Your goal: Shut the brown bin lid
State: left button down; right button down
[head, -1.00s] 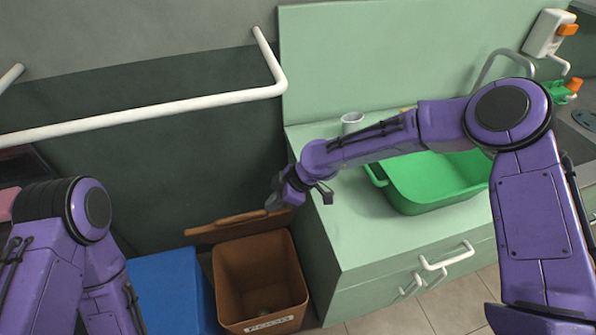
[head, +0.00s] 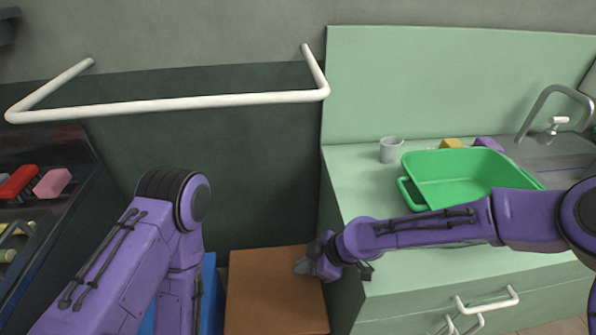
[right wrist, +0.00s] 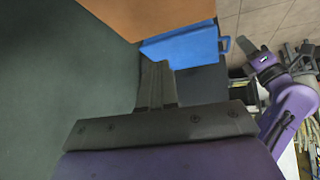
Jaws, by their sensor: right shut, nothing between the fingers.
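The brown bin lid (head: 272,290) lies flat over the top of the brown bin, so the inside of the bin is hidden. The lid also shows as an orange-brown surface at the top of the right wrist view (right wrist: 150,15). My right gripper (head: 303,266) is at the lid's right back edge, beside the counter. It is shut with nothing between the fingers, which also show in the right wrist view (right wrist: 156,85). I cannot tell if it touches the lid.
A blue bin (head: 208,290) stands left of the brown one, partly behind my left arm. The green counter (head: 350,215) stands close on the right, with a green basin (head: 465,178) and a cup (head: 390,149) on it. A white rail (head: 190,103) runs along the wall above.

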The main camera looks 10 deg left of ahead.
jog(key=shift+r, duration=0.1)
jog(key=s+d+r+p, duration=0.1)
jog(key=s+d+r, duration=0.4)
jog(key=d, duration=0.5)
jog(key=shift+s+r+p, duration=0.15)
jog(key=shift+s+p, duration=0.05)
jog(key=shift+p, duration=0.1)
